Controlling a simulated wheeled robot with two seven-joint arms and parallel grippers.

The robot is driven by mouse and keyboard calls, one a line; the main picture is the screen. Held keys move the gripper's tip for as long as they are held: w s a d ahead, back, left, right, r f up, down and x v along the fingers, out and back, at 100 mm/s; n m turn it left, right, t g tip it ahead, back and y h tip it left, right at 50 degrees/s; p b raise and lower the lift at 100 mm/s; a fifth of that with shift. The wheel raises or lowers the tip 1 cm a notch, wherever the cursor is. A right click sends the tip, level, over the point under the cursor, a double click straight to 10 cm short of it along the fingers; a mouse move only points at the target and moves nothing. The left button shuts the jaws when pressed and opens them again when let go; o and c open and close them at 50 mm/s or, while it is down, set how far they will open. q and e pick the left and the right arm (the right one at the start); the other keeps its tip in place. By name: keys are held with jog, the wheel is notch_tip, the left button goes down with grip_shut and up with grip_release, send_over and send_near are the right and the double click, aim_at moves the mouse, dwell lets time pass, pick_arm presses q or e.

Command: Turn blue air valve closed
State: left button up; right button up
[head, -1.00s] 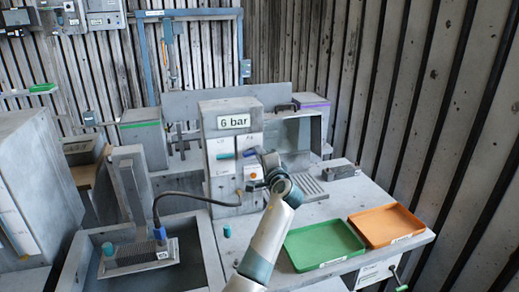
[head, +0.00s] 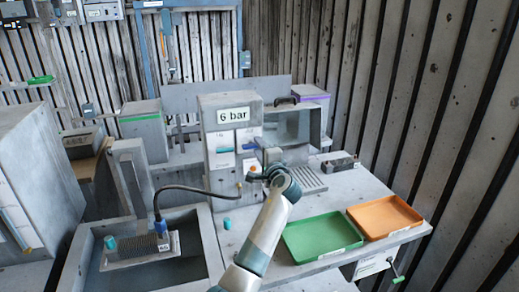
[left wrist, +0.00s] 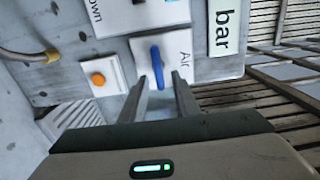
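The blue air valve handle (left wrist: 158,67) sits on a white plate marked "Air" in the left wrist view. It also shows in the head view (head: 248,147), on the front of the grey housing under the "6 bar" sign. My left gripper (left wrist: 163,85) is open, and its two fingers point at the panel. The handle lies between the fingertips in that picture; I cannot tell whether either finger touches it. In the head view my left gripper (head: 262,163) is close in front of the panel and partly hidden by its own wrist. My right gripper is not in view.
An orange button (left wrist: 98,79) is beside the valve. A teal handle (head: 225,150) is on the neighbouring plate. A green tray (head: 322,238) and an orange tray (head: 385,217) lie on the bench at right. A dark hose (head: 183,188) runs left from the housing.

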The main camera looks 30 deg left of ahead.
pick_arm(q)
jog(key=b+v, duration=0.5)
jog(key=v, duration=1.2)
jog(key=shift+d+b, duration=0.2)
jog(key=shift+b, duration=0.2)
jog(key=shift+s, duration=0.1)
jog(key=shift+f, duration=0.15)
